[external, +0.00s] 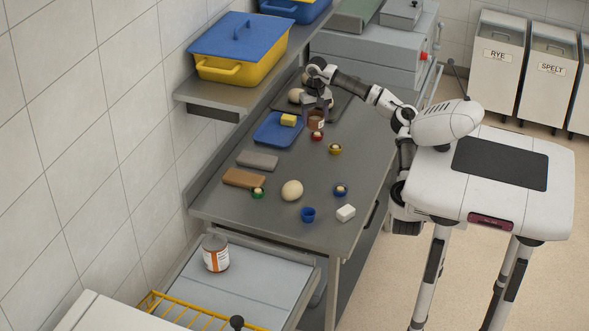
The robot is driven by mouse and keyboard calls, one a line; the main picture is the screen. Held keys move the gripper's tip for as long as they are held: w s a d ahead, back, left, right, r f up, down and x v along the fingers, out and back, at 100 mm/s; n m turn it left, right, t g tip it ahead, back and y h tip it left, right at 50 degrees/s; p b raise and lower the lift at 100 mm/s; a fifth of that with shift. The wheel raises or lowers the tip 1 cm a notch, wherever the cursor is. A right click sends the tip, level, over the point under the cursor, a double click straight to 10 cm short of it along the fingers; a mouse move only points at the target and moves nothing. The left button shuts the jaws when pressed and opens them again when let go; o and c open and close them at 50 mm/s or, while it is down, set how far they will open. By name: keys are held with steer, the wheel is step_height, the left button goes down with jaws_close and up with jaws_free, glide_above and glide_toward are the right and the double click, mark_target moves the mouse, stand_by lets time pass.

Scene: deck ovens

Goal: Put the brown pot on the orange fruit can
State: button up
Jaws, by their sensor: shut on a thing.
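The brown pot (316,122) is near the back of the grey counter, directly under my gripper (317,103). My gripper reaches down from above and is shut on the pot's upper part. I cannot tell whether the pot touches the counter. A can with an orange and white label (216,258), which looks like the orange fruit can, stands upright on the lower pale surface at the front left. Its top is clear. My gripper is far from this can.
Near the pot are a small red bowl (316,137), a yellow bowl (335,149) and a blue tray (270,138) with a yellow block. A round dough ball (292,190) and a blue cup (308,215) lie nearer. A yellow rack (190,312) is beside the can.

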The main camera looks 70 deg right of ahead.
steer(key=w+a+f+n, duration=0.2)
steer(key=w+a+f, duration=0.2)
steer(key=a, duration=0.5)
step_height(320, 180, up, 15)
steer(key=n+p, duration=0.6)
steer(key=n, duration=0.6)
glide_above(223, 244)
step_height(223, 244, down, 19)
steer(key=shift+f+p, duration=0.1)
steer(key=shift+p, duration=0.75)
steer(key=shift+f, duration=0.1)
